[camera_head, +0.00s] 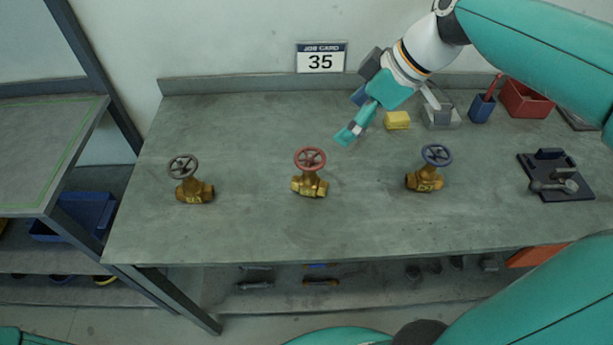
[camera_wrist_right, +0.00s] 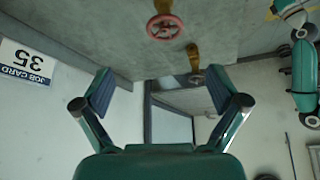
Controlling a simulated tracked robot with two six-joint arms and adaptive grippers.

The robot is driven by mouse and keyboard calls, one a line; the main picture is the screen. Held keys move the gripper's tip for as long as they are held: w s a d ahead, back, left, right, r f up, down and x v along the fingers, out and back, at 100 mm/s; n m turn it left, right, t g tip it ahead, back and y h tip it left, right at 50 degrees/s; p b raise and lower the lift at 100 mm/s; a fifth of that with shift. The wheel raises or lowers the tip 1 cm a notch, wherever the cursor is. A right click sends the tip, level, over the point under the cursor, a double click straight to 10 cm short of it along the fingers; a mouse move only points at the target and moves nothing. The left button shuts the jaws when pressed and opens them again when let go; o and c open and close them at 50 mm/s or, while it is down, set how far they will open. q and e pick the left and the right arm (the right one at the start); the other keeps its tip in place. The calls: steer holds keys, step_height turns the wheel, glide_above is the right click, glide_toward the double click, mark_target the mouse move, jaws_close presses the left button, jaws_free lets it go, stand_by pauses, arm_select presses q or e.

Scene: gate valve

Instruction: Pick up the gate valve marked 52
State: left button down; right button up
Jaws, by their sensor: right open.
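Three brass gate valves stand on the grey workbench (camera_head: 250,235). The left valve (camera_head: 194,190) has a dark grey-brown handwheel, the middle valve (camera_head: 310,184) a red one, the right valve (camera_head: 425,177) a blue one. Each body seems to bear a small marking, too small to read, so I cannot tell which is 52. My right gripper (camera_head: 350,132) is open and empty, behind and right of the middle valve, apart from it. In the right wrist view the open fingers (camera_wrist_right: 160,92) show below the red handwheel (camera_wrist_right: 164,27). My left gripper is not in view.
A job card (camera_head: 321,58) on the wall reads 35. A yellow block (camera_head: 397,120), a blue cup (camera_head: 481,108), a red bin (camera_head: 526,99) and a dark tray with metal parts (camera_head: 555,190) are at the right. The bench between the valves is clear.

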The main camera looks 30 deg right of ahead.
glide_toward(312, 157)
steer(key=x, duration=0.4)
steer(key=shift+w+d+f, duration=0.1)
steer(key=shift+w+f, duration=0.15)
steer(key=shift+w, duration=0.25)
steer(key=shift+s+a+p+x, duration=0.1)
steer(key=shift+s+p+x, duration=0.1)
steer(key=shift+x, duration=0.8)
steer(key=shift+s+a+p+x, duration=0.1)
steer(key=shift+p+x, duration=0.15)
steer(key=shift+x, duration=0.7)
steer(key=shift+s+a+p+x, duration=0.1)
steer(key=shift+p+x, duration=0.1)
steer(key=shift+x, duration=0.8)
steer(key=shift+f, duration=0.1)
steer(key=c, duration=1.8)
jaws_close()
